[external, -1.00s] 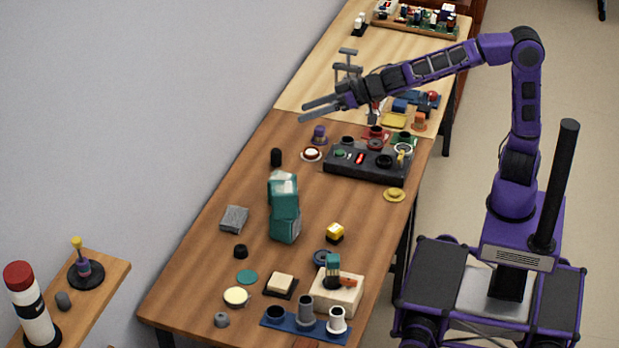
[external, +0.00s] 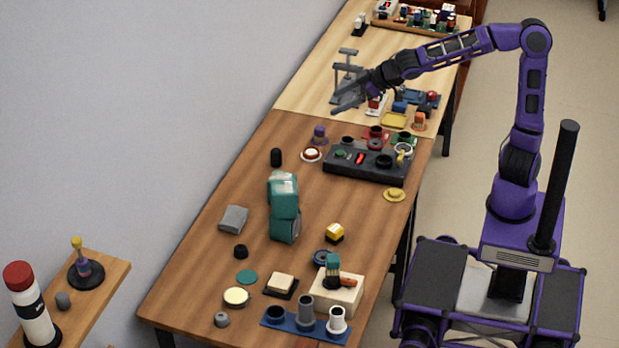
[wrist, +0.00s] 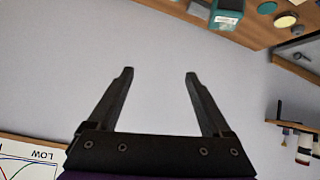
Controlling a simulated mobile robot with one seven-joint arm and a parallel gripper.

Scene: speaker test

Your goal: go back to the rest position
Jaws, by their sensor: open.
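My gripper (external: 338,107) is held out over the long wooden table (external: 200,290), above the line where the darker and lighter tops meet. It points left toward the wall. In the wrist view my gripper (wrist: 159,72) has its two dark fingers spread wide apart. Nothing shows between them but the plain grey wall. It touches nothing that I can see.
A grey stand (external: 346,68) rises just behind my gripper. Below lie a black control box (external: 340,168) and a teal block-like object (external: 285,208). A side shelf (external: 85,310) holds a red-topped white cylinder (external: 36,320). A chart (wrist: 30,172) shows in the wrist view.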

